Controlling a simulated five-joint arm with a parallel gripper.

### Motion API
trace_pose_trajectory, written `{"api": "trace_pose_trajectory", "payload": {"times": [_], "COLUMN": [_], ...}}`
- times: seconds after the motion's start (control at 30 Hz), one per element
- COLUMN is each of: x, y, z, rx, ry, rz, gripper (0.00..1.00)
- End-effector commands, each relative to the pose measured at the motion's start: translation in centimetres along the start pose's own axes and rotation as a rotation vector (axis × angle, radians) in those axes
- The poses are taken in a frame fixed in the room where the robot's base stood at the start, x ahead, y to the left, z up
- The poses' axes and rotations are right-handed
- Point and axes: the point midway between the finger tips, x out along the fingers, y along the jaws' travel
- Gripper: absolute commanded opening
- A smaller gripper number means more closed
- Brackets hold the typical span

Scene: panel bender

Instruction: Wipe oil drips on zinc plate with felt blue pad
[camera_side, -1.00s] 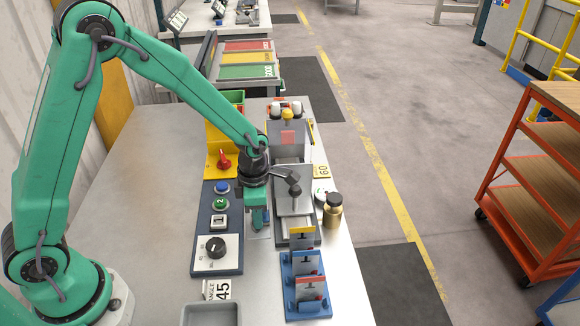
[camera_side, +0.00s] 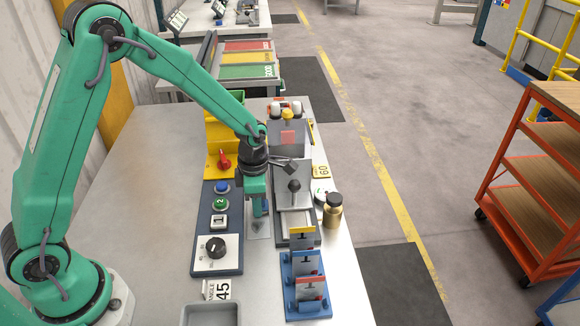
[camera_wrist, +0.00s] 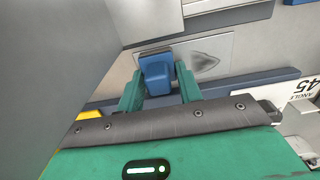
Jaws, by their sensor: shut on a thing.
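My gripper (camera_wrist: 158,86) is shut on the felt blue pad (camera_wrist: 157,70), which sits between its two green fingers in the wrist view. The zinc plate (camera_wrist: 220,45) is a thin grey sheet lying under and beyond the pad. A dark oil smear (camera_wrist: 205,61) shows on the plate, right of the pad and apart from it. In the side view my gripper (camera_side: 257,213) points down over the plate (camera_side: 258,231), between the control panel and the bender. The pad is mostly hidden there. I cannot tell whether the pad touches the plate.
The control panel (camera_side: 217,250) with buttons and a dial lies left of the plate. The bender (camera_side: 292,198) stands close on the right, with a brass bottle (camera_side: 333,211) beyond it. Blue holders (camera_side: 305,285) and a grey tray (camera_side: 210,314) are nearer. The bench's left is clear.

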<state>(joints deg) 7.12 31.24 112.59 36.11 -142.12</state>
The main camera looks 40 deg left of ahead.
Motion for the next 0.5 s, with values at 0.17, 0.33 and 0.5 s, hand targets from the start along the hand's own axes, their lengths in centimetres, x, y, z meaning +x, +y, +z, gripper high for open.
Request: {"api": "trace_pose_trajectory", "payload": {"times": [0.17,0.33,0.5], "x": [0.0,0.0,0.0], "y": [-1.8,-3.3,-4.9], "z": [0.0,0.0,-0.1], "rx": [0.003,0.003,0.003], "ry": [0.002,0.002,0.002], "rz": [-0.002,-0.002,-0.002], "gripper": [0.14,0.14,0.14]}}
